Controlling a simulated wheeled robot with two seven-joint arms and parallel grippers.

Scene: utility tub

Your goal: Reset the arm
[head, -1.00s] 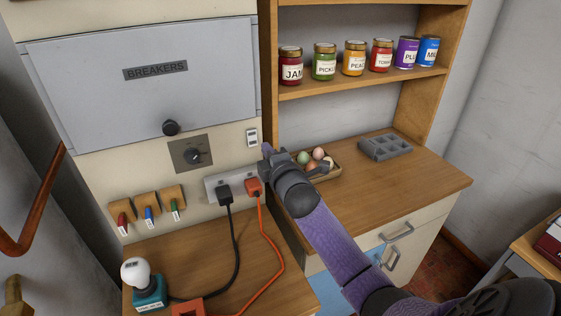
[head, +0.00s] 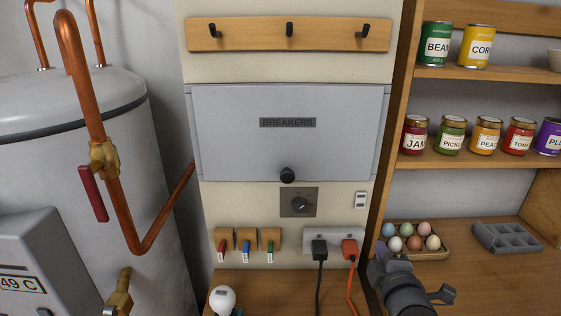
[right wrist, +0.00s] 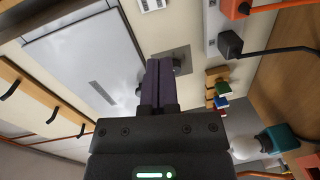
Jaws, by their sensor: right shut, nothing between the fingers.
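My right gripper (head: 378,268) is at the lower right of the head view, in front of the wooden counter and just left of the egg tray. In the right wrist view its fingers (right wrist: 160,68) are together with nothing between them, pointing toward the panel wall. The grey breaker box (head: 287,140) is closed, with a round black knob. My left gripper is not in view.
An outlet strip (head: 334,236) holds a black plug (head: 319,250) and an orange plug (head: 349,249) with hanging cords. An egg tray (head: 432,254) and a grey mould (head: 507,238) sit on the counter. A copper pipe (head: 117,205) and white tank (head: 152,150) stand left. Jars line the shelf.

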